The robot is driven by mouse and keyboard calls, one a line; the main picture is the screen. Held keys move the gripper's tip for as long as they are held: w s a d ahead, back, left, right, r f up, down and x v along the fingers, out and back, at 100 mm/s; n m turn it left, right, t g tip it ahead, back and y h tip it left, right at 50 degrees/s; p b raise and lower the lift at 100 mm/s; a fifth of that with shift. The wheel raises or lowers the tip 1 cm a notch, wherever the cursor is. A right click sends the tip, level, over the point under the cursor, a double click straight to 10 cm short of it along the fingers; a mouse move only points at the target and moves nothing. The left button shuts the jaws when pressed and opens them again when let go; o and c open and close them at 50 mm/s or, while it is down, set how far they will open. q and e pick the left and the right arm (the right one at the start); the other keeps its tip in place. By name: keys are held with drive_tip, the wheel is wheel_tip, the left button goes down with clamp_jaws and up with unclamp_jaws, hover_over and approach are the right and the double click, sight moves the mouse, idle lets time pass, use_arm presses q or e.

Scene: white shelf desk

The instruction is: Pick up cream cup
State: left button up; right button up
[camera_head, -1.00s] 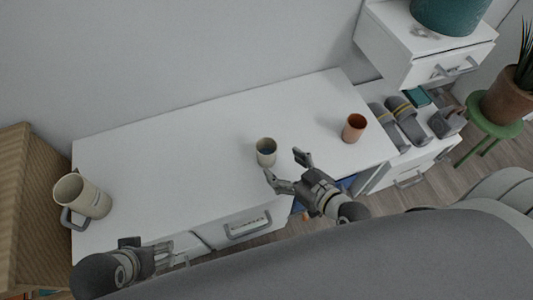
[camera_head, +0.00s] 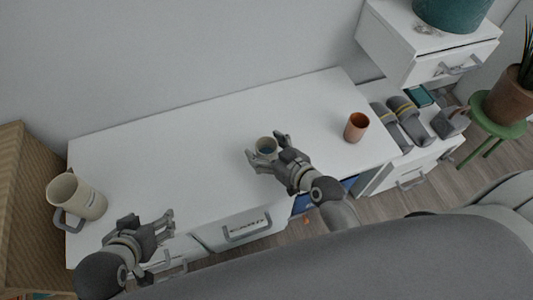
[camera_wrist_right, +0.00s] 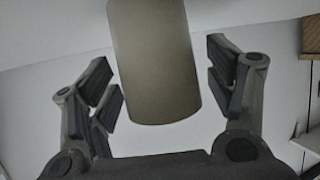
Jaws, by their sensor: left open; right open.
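A small cream cup (camera_head: 265,145) stands on the white desk, partly hidden by my right gripper in the head view. My right gripper (camera_head: 265,146) is open, with its fingers on either side of the cup. In the right wrist view the cup (camera_wrist_right: 153,65) rises between the two open fingers (camera_wrist_right: 165,88), with a visible gap on each side. My left gripper (camera_head: 168,224) is open and empty at the desk's front left. A larger cream mug (camera_head: 85,200) with a grey handle stands at the desk's left end.
The white desk (camera_head: 190,150) is clear around its middle. An orange-brown cup (camera_head: 356,127) stands to the right of my right gripper. Grey slippers (camera_head: 403,116) lie on the lower shelf at right. A wooden box (camera_head: 25,200) borders the left end.

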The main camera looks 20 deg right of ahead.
drive_tip(key=c, duration=1.1)
drive_tip(key=shift+c, duration=0.9)
drive_tip(key=shift+r, duration=0.15)
